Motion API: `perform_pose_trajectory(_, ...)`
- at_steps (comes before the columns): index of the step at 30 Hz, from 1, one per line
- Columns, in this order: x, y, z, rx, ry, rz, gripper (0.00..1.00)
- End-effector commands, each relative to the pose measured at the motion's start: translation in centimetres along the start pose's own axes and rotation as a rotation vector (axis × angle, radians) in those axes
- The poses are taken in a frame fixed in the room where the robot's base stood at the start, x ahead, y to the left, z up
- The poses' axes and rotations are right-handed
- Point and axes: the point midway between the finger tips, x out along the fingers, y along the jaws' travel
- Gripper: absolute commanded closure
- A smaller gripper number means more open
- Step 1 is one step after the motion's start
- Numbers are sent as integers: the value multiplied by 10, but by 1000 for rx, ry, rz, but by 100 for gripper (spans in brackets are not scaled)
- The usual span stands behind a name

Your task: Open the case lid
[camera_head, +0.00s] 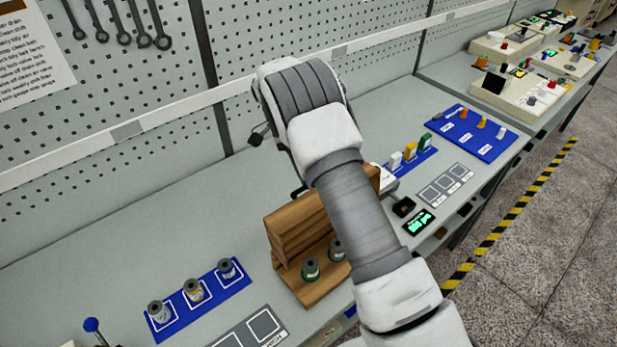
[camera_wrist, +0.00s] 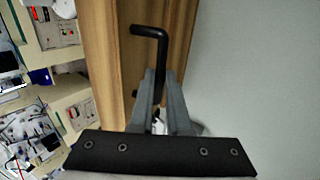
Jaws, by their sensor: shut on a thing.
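The wooden case (camera_head: 303,287) stands on the bench, partly behind my arm. Its brown lid (camera_head: 296,228) is raised steeply over the base, and the inside shows from the front. A green-banded spool (camera_head: 311,268) and a grey spool (camera_head: 337,250) sit in the case. In the wrist view, a black bent handle (camera_wrist: 160,48) stands out from the lid's wooden face (camera_wrist: 112,60). My gripper (camera_wrist: 162,82) is shut on the handle's lower part. In the head view my arm hides most of the gripper and the lid's right side.
A blue mat (camera_head: 205,297) with three spools lies left of the case. A grey marked plate (camera_head: 252,332) lies in front. To the right are a small display (camera_head: 419,222), a blue strip of coloured pieces (camera_head: 413,160) and a blue tray (camera_head: 472,140). A pegboard wall (camera_head: 110,90) stands behind.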

Motion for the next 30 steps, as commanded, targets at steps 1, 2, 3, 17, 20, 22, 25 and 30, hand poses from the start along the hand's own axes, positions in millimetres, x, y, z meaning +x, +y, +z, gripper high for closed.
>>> perform_pose_trajectory(1,6,-8,2,-4,-2,13,100)
perform_pose_trajectory(2,6,-9,2,-4,-2,21,100)
perform_pose_trajectory(3,6,-10,2,-4,-2,29,100)
perform_pose_trajectory(17,5,-18,4,-9,-4,69,100)
perform_pose_trajectory(20,5,-18,5,-10,-4,69,100)
perform_pose_trajectory(22,5,-18,5,-11,-4,69,100)
perform_pose_trajectory(25,5,-18,5,-11,-4,68,100)
perform_pose_trajectory(30,4,-18,5,-10,-3,69,55)
